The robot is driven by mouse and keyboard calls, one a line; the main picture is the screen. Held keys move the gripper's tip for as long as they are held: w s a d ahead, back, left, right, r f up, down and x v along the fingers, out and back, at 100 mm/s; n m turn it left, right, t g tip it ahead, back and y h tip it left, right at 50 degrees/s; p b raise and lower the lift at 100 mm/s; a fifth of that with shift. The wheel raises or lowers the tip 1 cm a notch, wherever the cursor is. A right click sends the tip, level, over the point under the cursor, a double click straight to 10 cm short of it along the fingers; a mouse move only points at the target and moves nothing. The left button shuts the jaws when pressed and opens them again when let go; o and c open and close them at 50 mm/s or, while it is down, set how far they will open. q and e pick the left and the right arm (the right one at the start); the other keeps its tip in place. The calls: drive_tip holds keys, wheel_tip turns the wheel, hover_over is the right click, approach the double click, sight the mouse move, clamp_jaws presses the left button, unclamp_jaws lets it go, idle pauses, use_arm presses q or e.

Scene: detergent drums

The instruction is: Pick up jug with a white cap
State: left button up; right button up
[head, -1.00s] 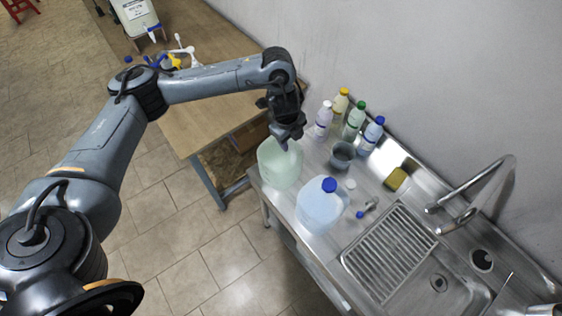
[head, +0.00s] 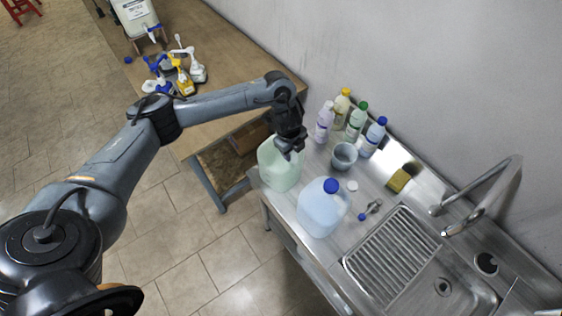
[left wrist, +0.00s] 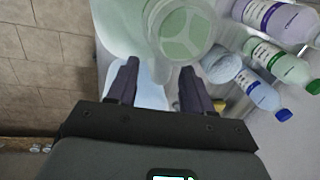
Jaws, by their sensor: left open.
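A pale green translucent jug (head: 279,170) stands at the left end of the steel counter. Its top is partly hidden by my left gripper (head: 289,151), and I cannot make out its cap in the head view. In the left wrist view, the jug's pale green body (left wrist: 125,25) fills the top middle, with a large round pale green-white part (left wrist: 182,28) that I cannot identify for sure. My left gripper (left wrist: 160,81) is open, its fingertips just short of that part, with nothing clearly between them. A pale blue jug (head: 322,212) with a blue cap stands nearer the sink.
Several capped bottles (head: 356,122) stand along the wall. A grey cup (head: 344,156), a small white disc (head: 352,186) and a yellow sponge (head: 399,181) are on the counter. The drainer (head: 392,254) and tap (head: 485,200) are at right. Spray bottles (head: 183,82) stand on the wooden table.

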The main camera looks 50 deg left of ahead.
use_arm(q)
drive_tip(key=shift+c, duration=0.5)
clamp_jaws()
drive_tip(key=shift+r, duration=0.1)
